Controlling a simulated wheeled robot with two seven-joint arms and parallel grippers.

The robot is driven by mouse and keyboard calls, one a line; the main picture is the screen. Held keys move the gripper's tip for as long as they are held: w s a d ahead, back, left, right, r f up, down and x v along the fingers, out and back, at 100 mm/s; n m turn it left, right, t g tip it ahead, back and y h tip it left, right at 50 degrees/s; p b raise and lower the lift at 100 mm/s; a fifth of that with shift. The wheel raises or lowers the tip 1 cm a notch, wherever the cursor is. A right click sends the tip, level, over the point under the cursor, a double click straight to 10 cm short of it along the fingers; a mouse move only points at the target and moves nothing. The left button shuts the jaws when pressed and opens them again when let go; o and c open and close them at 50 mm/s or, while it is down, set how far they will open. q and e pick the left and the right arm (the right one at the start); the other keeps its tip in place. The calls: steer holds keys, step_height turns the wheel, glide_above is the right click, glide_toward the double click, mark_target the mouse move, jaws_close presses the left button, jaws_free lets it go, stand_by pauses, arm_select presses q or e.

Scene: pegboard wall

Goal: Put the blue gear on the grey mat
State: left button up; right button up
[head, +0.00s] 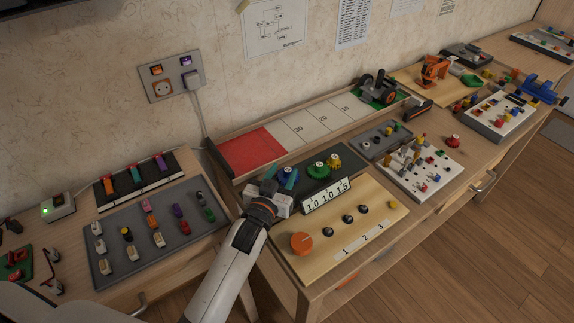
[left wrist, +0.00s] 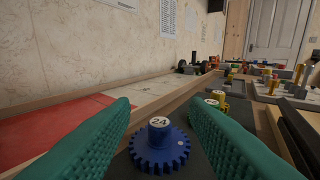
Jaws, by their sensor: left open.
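The blue gear (left wrist: 160,150), with a round knob marked 24, lies in the left wrist view on a dark board (head: 345,164). My left gripper (left wrist: 160,112) is open, with one green finger on each side of the gear's knob. I cannot tell whether the fingers touch it. In the head view the left gripper (head: 279,182) largely hides the gear. A large grey mat (head: 110,277) with several coloured pieces on it lies at the left. My right gripper is not in view.
A green gear (head: 318,170) and a yellow gear (head: 334,161) stand on the dark board, right of my gripper. A number display (head: 326,197) and a wooden panel with an orange knob (head: 302,243) are in front. A red-and-white tray (head: 252,150) lies behind.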

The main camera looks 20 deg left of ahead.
arm_select(q)
steer(key=shift+s+a+r, duration=0.1)
steer(key=shift+s+r, duration=0.05)
steer(key=shift+s, duration=0.65)
steer(key=shift+s+r, duration=0.1)
steer(key=shift+s, duration=0.7)
